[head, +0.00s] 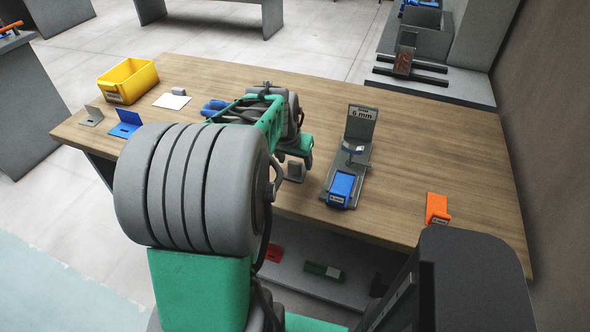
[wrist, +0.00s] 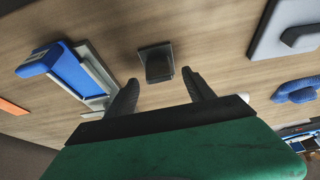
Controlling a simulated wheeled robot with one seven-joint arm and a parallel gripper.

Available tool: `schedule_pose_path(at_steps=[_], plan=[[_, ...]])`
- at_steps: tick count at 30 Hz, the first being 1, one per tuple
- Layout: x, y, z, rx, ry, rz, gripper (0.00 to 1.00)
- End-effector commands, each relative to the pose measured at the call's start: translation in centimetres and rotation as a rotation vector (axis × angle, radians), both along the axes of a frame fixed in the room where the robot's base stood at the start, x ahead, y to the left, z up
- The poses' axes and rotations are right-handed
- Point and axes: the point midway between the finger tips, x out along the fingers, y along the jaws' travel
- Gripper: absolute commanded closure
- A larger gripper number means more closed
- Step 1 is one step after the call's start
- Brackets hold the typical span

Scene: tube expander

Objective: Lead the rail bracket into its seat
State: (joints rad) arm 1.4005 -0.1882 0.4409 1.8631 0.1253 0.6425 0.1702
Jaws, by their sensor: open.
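No piece in view is labelled as the rail bracket, so I cannot tell for sure which one it is. A small dark grey piece with a flat base (wrist: 156,63) stands on the table, ahead of and between my fingertips in the wrist view. A small grey piece (head: 296,171) also shows below my gripper in the head view. My gripper (wrist: 160,77) is open, and neither finger visibly touches the piece. A grey stand with an upright "6 mm" plate (head: 361,123) is to the right, with a blue labelled block (head: 341,187) at its near end. The block also shows in the wrist view (wrist: 62,67).
An orange block (head: 437,209) sits near the table's right front edge. A yellow bin (head: 128,81), a white card (head: 172,101) and grey (head: 92,116) and blue (head: 126,124) angle pieces are at left.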

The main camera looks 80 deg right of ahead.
Motion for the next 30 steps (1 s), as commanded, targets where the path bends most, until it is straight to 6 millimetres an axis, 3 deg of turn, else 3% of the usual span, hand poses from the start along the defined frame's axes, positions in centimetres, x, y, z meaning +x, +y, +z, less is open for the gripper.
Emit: schedule_pose_path(at_steps=[4,11,30], plan=[[-0.1,-0.7,-1.6,0.001,0.000,0.000,0.38],[0.0,-0.7,-1.7,-0.001,0.000,0.001,0.40],[0.0,-0.7,-1.7,-0.001,0.000,0.001,0.92]])
